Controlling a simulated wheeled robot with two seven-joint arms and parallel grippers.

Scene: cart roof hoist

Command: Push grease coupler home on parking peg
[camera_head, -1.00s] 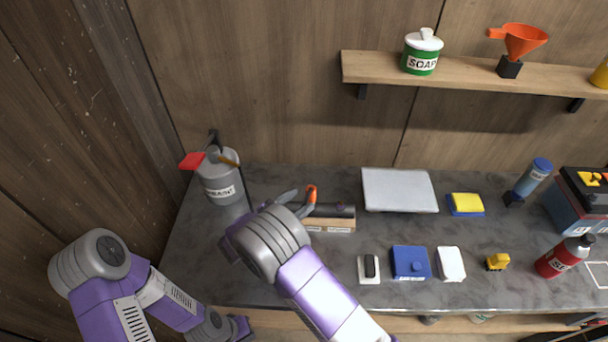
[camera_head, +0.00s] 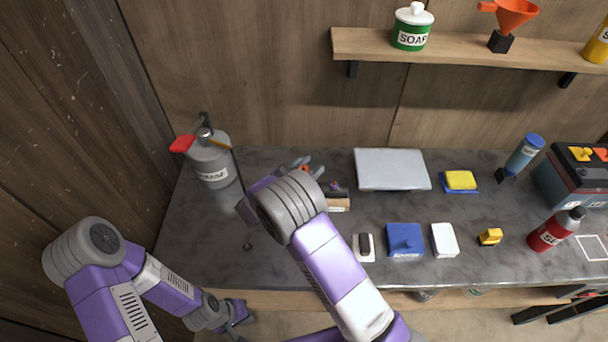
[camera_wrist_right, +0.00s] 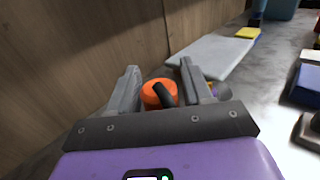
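An orange piece with a black curved part (camera_wrist_right: 158,95) shows between the fingers of my right gripper (camera_wrist_right: 160,88) in the right wrist view. The fingers are apart, with a gap beside the orange piece. I cannot tell coupler or peg for certain. My left gripper (camera_head: 240,313) is low at the counter's front edge.
A grey flat panel (camera_head: 391,169) lies right of the gripper. A blue box (camera_head: 405,240), a white block (camera_head: 444,240) and a small dark-topped item (camera_head: 364,247) lie in front. A shelf (camera_head: 460,48) overhangs the back. Counter left of my forearm is mostly clear.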

